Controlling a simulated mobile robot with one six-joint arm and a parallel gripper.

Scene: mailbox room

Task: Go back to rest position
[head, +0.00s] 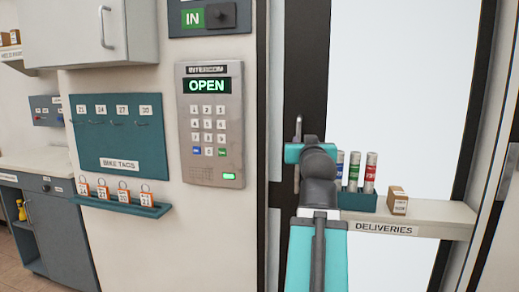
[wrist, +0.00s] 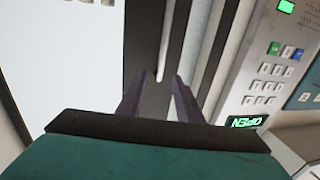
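My gripper (wrist: 160,84) shows in the wrist view with its two dark fingers apart and nothing visible between them. The fingers point toward the dark door frame, beside the keypad panel. In the head view my arm reaches up at the right of centre, in front of the dark door frame (head: 303,75) and the deliveries shelf (head: 437,213). The fingers are hidden there behind the arm. A metal door handle (head: 298,128) shows just above the arm's end; I cannot tell how far it is from the fingers.
The intercom keypad (head: 210,110) reads OPEN, with a green light lit; it also shows in the wrist view (wrist: 267,88). Capped tubes (head: 370,172) and a small box (head: 398,203) stand on the shelf beside my arm. A bike tag rack (head: 120,203) is at left.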

